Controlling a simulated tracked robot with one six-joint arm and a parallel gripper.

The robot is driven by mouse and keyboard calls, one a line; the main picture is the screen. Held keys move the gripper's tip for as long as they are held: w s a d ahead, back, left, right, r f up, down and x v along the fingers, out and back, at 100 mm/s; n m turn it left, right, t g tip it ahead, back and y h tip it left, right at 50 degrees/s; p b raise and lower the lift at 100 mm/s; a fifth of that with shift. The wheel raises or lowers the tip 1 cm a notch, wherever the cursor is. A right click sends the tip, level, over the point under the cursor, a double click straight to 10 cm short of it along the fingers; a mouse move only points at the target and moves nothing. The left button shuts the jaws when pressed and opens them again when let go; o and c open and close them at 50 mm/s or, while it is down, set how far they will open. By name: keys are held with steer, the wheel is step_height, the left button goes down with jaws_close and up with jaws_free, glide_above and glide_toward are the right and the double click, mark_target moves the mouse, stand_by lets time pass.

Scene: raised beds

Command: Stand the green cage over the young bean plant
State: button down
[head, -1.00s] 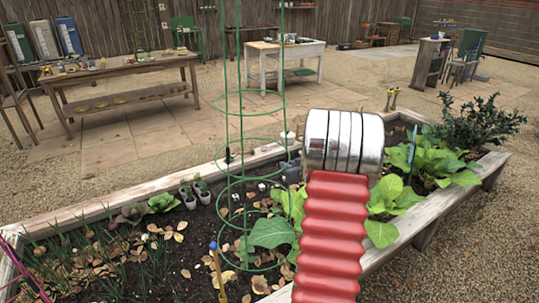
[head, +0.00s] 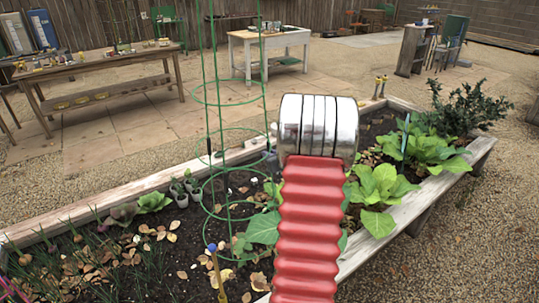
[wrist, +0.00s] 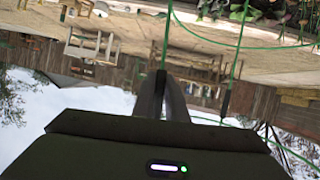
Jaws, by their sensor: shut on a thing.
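The green cage (head: 216,60) is a tall wire frame with several rings, standing about upright left of my arm in the head view. In the wrist view my gripper (wrist: 162,78) has its dark fingers together on a green cage wire (wrist: 165,40). In the head view my silver wrist mostly hides the gripper. The cage's lower rings overlap broad green leaves (head: 264,229) in the bed, which I take for the young bean plant; my red arm covers part of them. I cannot tell whether the cage's feet touch the soil.
The bed's wooden edge (head: 90,212) runs behind the cage. A blue-topped stake (head: 212,248) stands close by the lower rings. Paving beyond the bed is open.

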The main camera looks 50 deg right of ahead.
step_height(320, 180, down, 27)
stand_by(2.5)
steer(key=shift+f, duration=0.45)
stand_by(0.9)
steer(key=c, duration=1.7)
jaws_free()
steer(key=shift+s, duration=0.1)
steer(key=v, duration=1.3)
steer(key=shift+s+a+r, duration=0.15)
steer(key=shift+s+a, duration=0.05)
steer(key=shift+s, duration=0.05)
